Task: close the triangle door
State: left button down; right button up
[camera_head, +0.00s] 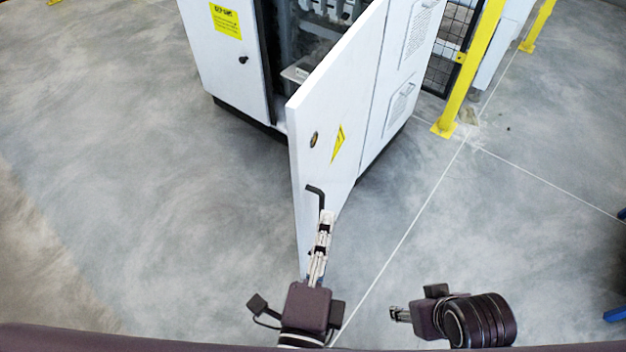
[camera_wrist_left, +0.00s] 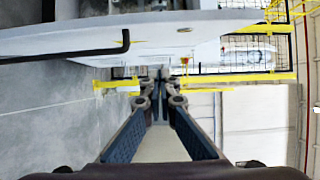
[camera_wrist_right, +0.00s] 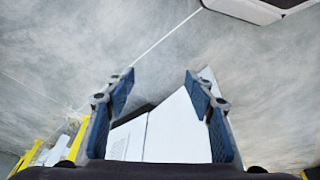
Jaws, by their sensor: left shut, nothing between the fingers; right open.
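The white cabinet door with the yellow triangle sticker (camera_head: 338,142) stands open, swung out toward me. It carries a small dark oval lock and a bent black handle (camera_head: 315,190). My left gripper (camera_head: 326,216) is shut and empty, in front of the door's lower part, just below the handle. In the left wrist view the door (camera_wrist_left: 230,18) and handle (camera_wrist_left: 75,54) lie beside the shut fingers (camera_wrist_left: 160,76); I cannot tell whether they touch the door. My right gripper (camera_head: 396,313) is open and empty, well right of the door; its open fingers show in the right wrist view (camera_wrist_right: 160,85).
The cabinet (camera_head: 225,70) has a second, shut door with a yellow label on the left. Its inside shows behind the open door. A yellow post (camera_head: 470,70) and black mesh fence stand to the right. The grey floor around is mostly clear.

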pick_arm(q)
jog(key=p, duration=0.2)
send_over(315, 189)
jog(key=s+d, duration=0.1)
jog(key=d, duration=0.3)
jog(key=a, duration=0.2)
jog(key=shift+w+a+p, duration=0.3)
jog(key=shift+p, duration=0.05)
jog(key=shift+w+a, duration=0.25)
jog(key=shift+a, duration=0.35)
pick_arm(e)
jog(key=s+x, duration=0.1)
jog(key=x, duration=0.9)
jog(key=shift+s+f+g, duration=0.3)
jog(key=shift+s+f, duration=0.05)
jog(key=shift+s, duration=0.05)
pick_arm(q)
jog(key=shift+a, duration=0.1)
pick_arm(e)
jog(key=shift+a, duration=0.1)
